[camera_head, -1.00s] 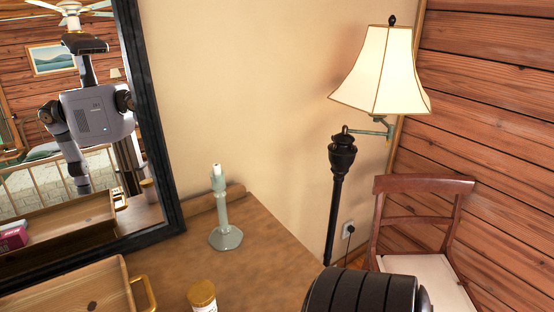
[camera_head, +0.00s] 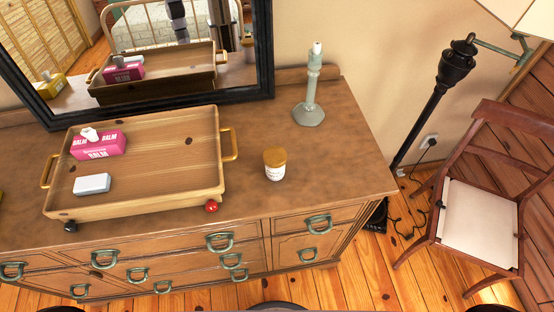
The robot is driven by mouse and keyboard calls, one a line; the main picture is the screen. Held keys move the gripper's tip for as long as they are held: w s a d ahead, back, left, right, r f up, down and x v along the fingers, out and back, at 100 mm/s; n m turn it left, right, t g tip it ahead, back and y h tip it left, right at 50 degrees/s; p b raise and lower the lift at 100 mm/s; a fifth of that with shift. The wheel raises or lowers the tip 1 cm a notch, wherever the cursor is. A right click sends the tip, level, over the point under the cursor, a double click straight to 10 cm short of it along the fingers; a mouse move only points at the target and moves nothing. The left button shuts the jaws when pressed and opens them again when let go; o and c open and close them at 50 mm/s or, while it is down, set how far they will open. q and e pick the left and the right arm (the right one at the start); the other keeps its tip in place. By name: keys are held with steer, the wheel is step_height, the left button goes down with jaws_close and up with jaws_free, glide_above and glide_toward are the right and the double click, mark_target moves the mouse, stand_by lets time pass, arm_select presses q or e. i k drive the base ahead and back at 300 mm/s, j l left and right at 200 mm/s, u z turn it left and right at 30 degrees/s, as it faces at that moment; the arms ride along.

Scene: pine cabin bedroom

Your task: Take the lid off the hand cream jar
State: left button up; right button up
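The hand cream jar (camera_head: 275,172) is a small white jar with a label. It stands upright on the dresser top, to the right of the wooden tray and near the front edge. Its golden-brown lid (camera_head: 275,157) sits on top of it. Neither of my grippers shows in the head view, so nothing is seen touching the jar or lid.
The wooden tray (camera_head: 185,165) with brass handles holds a pink balm box (camera_head: 98,147) and a white block (camera_head: 92,184). A pale green candlestick (camera_head: 309,105) stands behind the jar. The dresser top (camera_head: 335,165) is clear right of the jar. A chair (camera_head: 478,212) stands right.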

mark_target(275, 174)
steer(key=k+j+z, duration=0.45)
steer(key=j, duration=0.25)
steer(key=k+j+z, duration=0.4)
steer(key=j, duration=0.2)
steer(key=k, duration=0.05)
